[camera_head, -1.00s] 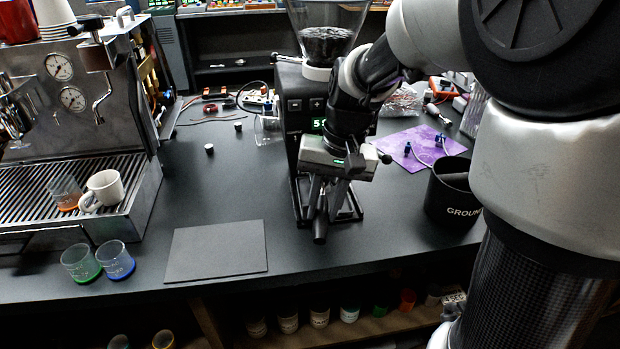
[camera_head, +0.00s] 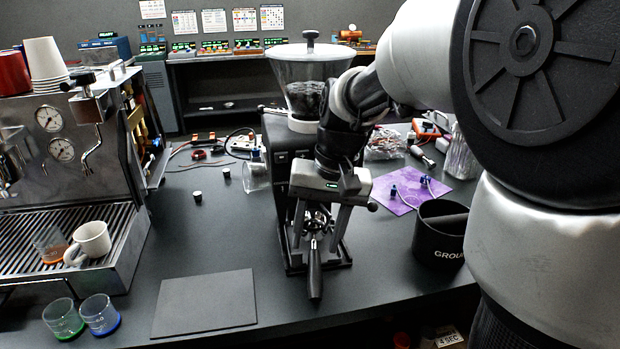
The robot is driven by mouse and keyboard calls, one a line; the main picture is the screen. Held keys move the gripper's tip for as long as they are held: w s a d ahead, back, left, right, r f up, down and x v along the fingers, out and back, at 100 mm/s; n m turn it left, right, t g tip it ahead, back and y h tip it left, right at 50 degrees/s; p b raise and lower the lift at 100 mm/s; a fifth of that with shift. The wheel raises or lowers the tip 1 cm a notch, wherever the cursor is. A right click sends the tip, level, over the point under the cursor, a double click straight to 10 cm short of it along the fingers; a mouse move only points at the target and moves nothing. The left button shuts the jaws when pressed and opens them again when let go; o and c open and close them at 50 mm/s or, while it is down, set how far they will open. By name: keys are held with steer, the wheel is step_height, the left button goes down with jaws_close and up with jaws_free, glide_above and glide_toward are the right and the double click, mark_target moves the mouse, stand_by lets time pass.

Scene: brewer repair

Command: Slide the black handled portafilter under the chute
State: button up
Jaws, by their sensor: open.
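The black handled portafilter (camera_head: 314,270) is at the front of the grinder (camera_head: 277,140), with its handle pointing toward the front edge of the counter. Its metal head sits low, over the grinder's base. My gripper (camera_head: 318,229) is open, its two fingers pointing down on either side of the portafilter's head area. I cannot tell whether the fingers touch it. The chute is hidden behind my gripper and wrist. The grinder's clear hopper (camera_head: 305,95) holds dark beans.
An espresso machine (camera_head: 60,150) stands at the left, with a white mug (camera_head: 92,240) on its tray. A black mat (camera_head: 205,303) and two small glasses (camera_head: 98,314) lie at front left. A black grounds bin (camera_head: 440,235) and a purple mat (camera_head: 452,190) are on the right.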

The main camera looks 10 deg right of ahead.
step_height(320, 180, up, 12)
steer(key=d+p, duration=0.2)
steer(key=s+f+n+t+h, duration=0.1)
steer(key=s+f+t, duration=0.15)
steer(key=s, duration=0.45)
steer(key=s+f+n+t+h, duration=0.1)
steer(key=s+f+n+t, duration=0.15)
steer(key=s, duration=0.55)
step_height(320, 180, up, 14)
steer(key=p, duration=1.4)
steer(key=shift+w+r+m, duration=0.25)
steer(key=shift+w+m, duration=0.05)
steer(key=shift+m, duration=0.15)
steer(key=shift+a, duration=0.1)
